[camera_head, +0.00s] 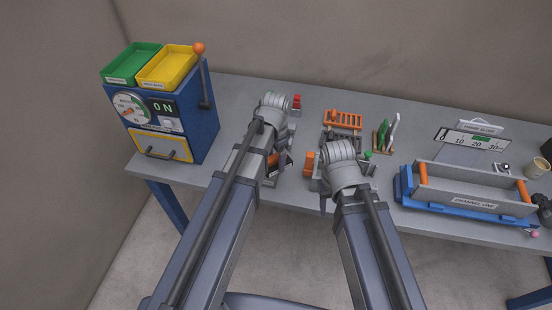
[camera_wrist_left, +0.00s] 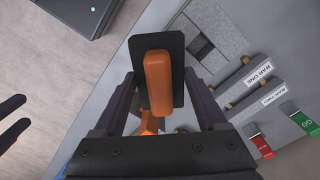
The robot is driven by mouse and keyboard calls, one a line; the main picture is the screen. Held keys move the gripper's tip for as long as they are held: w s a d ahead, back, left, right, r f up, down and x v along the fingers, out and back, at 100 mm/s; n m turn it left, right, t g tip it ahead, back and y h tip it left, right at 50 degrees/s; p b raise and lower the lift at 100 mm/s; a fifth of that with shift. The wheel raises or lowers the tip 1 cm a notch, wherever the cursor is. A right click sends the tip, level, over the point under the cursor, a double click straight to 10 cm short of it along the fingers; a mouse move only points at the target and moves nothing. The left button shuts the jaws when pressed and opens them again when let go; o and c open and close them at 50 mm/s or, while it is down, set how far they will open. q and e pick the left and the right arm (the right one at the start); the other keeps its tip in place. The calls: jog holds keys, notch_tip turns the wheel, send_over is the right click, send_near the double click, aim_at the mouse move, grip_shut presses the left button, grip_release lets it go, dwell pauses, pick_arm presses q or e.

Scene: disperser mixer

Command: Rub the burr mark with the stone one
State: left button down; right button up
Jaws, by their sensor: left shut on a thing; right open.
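My left gripper (camera_wrist_left: 160,105) is shut on an orange handle (camera_wrist_left: 157,82) fixed to a dark flat plate (camera_wrist_left: 175,45), which looks like the stone tool. In the head view, orange and dark parts of the tool (camera_head: 283,162) show beside my left gripper (camera_head: 272,172), low over the table's front part. In the left wrist view, a grey block (camera_wrist_left: 228,38) with a dark square recess lies just right of the plate. I cannot make out a burr mark. My right gripper (camera_head: 325,190) is open near the table's front edge, beside an orange block (camera_head: 310,160).
A blue machine (camera_head: 190,125) with green and yellow trays stands at left. An orange rack (camera_head: 343,118) and upright green and white tools (camera_head: 388,135) stand behind the right arm. A blue channel fixture (camera_head: 465,195) fills the right side. Red (camera_wrist_left: 262,145) and green (camera_wrist_left: 300,118) buttons sit close by.

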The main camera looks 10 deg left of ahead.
pick_arm(q)
jog(key=shift+r, duration=0.4)
pick_arm(e)
jog(key=shift+r, duration=0.4)
pick_arm(q)
notch_tip(320, 180, up, 3)
jog(key=p, duration=0.3)
jog(key=shift+r, duration=0.1)
pick_arm(e)
notch_tip(320, 180, up, 3)
jog(key=shift+r, duration=0.1)
